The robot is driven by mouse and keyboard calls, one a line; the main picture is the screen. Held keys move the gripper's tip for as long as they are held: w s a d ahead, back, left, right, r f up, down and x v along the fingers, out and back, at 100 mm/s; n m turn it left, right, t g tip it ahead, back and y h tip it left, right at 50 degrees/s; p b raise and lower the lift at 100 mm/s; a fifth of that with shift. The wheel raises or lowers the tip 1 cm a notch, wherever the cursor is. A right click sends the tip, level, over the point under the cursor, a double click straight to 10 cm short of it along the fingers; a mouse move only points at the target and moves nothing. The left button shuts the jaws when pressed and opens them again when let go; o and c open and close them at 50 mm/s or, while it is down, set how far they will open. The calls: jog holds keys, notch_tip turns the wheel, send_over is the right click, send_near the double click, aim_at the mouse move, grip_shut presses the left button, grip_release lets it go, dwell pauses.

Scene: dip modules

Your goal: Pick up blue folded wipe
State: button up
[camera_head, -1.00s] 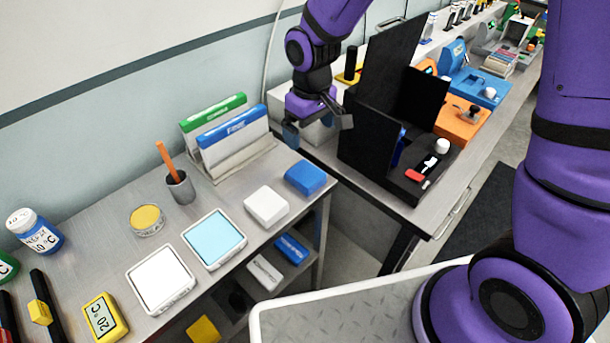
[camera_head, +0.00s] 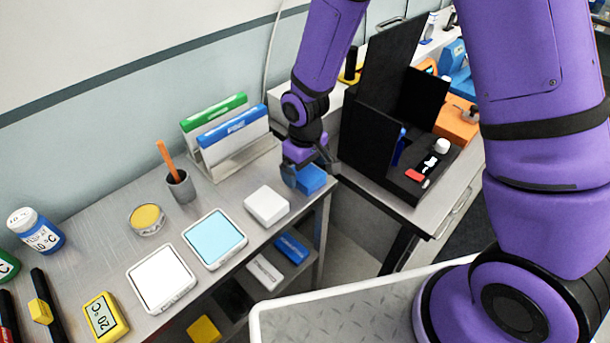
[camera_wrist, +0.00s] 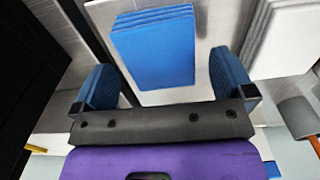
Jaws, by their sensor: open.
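The blue folded wipe (camera_head: 312,179) lies at the right end of the metal bench, partly hidden behind my gripper in the head view. In the wrist view the blue wipe (camera_wrist: 154,48) shows its folded layers and sits ahead of and between my fingers. The fingers appear not to touch the wipe.
A white folded block (camera_head: 267,205) lies left of the wipe, close to it. Upright folders (camera_head: 234,135) stand behind. A black stand (camera_head: 372,140) rises on the bench to the right. A lower shelf holds another blue item (camera_head: 291,248).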

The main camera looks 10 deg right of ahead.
jog(key=shift+f, duration=1.05)
jog(key=c, duration=1)
jog(key=shift+o, duration=0.2)
jog(key=shift+r, duration=0.1)
